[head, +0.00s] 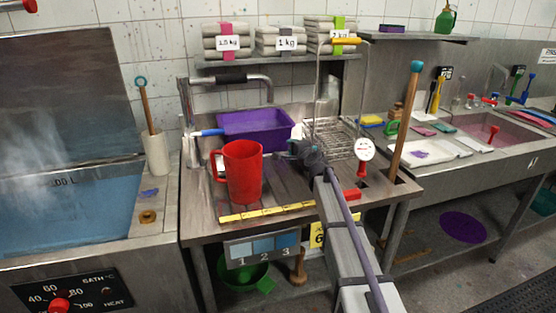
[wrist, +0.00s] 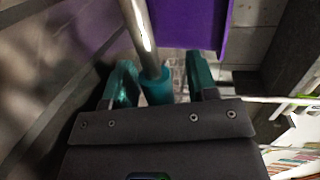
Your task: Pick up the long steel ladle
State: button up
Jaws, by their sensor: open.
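A steel shaft (wrist: 139,28) with a teal end (wrist: 157,86), which looks like the ladle's handle, runs down between my fingers in the wrist view. My gripper (wrist: 162,84) is open, with one teal finger on each side of the teal end. I cannot tell whether either finger touches it. In the head view my gripper (head: 306,151) is over the steel counter, just right of the purple tub (head: 253,118). There the gripper and arm hide whatever lies between the fingers, and the ladle's bowl cannot be made out.
A red jug (head: 242,172) stands left of my gripper. A wire basket (head: 338,138) and a wooden pole (head: 404,120) are close on the right. A steaming bath (head: 70,215) is at far left. The counter front is mostly clear.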

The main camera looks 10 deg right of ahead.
grip_shut()
dwell(0.4)
jog(key=shift+r, duration=0.15)
